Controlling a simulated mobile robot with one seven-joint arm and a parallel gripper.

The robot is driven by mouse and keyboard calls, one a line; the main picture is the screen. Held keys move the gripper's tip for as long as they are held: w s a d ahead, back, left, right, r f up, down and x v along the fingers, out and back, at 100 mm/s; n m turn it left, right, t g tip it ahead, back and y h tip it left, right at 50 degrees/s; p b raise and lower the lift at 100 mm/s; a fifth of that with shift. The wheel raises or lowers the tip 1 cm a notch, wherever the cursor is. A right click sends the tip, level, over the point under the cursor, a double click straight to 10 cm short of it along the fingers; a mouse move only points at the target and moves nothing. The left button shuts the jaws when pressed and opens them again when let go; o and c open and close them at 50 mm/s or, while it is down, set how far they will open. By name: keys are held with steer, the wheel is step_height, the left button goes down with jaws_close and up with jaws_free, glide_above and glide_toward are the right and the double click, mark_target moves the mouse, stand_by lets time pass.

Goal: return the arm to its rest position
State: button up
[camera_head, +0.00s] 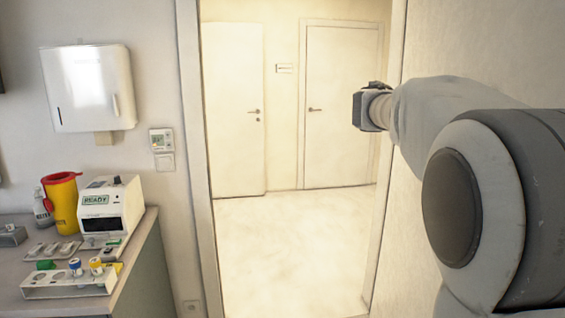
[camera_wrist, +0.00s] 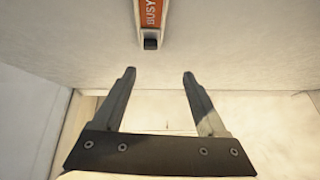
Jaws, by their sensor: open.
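My arm reaches in from the right side of the head view, in front of the pale wall beside the doorway. The wrist end is small there, and its fingers cannot be made out. In the wrist view my gripper (camera_wrist: 160,75) has its two dark fingers apart with nothing between them. Beyond the fingertips is a red sign reading BUSY (camera_wrist: 150,14) with a dark slider tab (camera_wrist: 150,44) at its end, on a pale wall. The fingertips appear apart from the tab.
An open doorway (camera_head: 192,150) leads to a bright hall with two closed doors (camera_head: 235,110). At left, a counter (camera_head: 140,250) holds a white READY device (camera_head: 110,205), a yellow container (camera_head: 62,205) and a tube rack (camera_head: 68,286). A white dispenser (camera_head: 88,85) hangs above.

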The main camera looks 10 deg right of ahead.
steer(key=s+a+f+m+g+y, duration=0.2)
steer(key=s+a+f+y, duration=0.5)
steer(key=s+a+f, duration=0.5)
steer(key=s+a+f+m+g+y, duration=0.1)
steer(key=s+a+f+m+y, duration=0.3)
steer(key=s+a+f+y, duration=0.3)
steer(key=s+a+f, duration=0.2)
steer(key=s+f, duration=0.2)
steer(key=s, duration=0.2)
steer(key=s+a+f, duration=0.3)
steer(key=s+f, duration=0.1)
steer(key=s, duration=0.3)
steer(key=shift+s+a+g+y, duration=0.2)
steer(key=shift+a+g+y, duration=0.1)
steer(key=shift+g, duration=0.1)
steer(key=shift+f, duration=0.1)
steer(key=c, duration=0.4)
steer(key=shift+s, duration=0.1)
